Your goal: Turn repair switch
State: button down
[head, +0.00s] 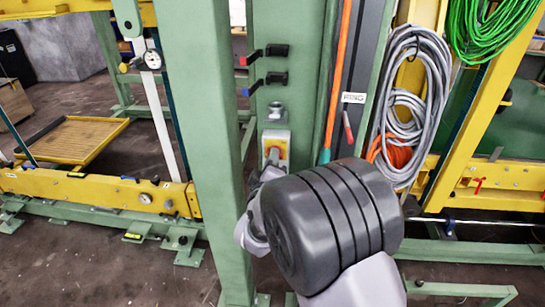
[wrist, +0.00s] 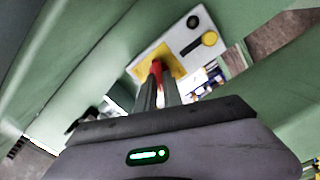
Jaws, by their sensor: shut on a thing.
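The repair switch shows in the head view as a small grey box with a yellow plate (head: 282,154) on the green post, just above my gripper (head: 268,167). In the wrist view it is a pale panel with a yellow plate (wrist: 172,63) and a red handle (wrist: 156,68) in its middle. My gripper's fingers (wrist: 158,82) reach up to the plate and are shut on the red handle. The fingers cover most of the handle, so its exact angle is hard to tell.
A green column (head: 205,120) stands close left of my arm. Black-handled valves (head: 272,80) are above. Coiled grey cable (head: 410,100) hangs at right.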

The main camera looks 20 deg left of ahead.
jog(key=n+p, duration=0.1)
jog(key=n, duration=0.3)
jog(key=shift+f+n, duration=0.1)
jog(key=shift+n, duration=0.6)
jog(key=c, duration=1.5)
grip_release()
jog(key=shift+s+p, duration=0.1)
jog(key=shift+p, duration=0.2)
jog(key=p+v, duration=0.1)
jog(key=v, duration=1.6)
jog(key=shift+s, duration=0.15)
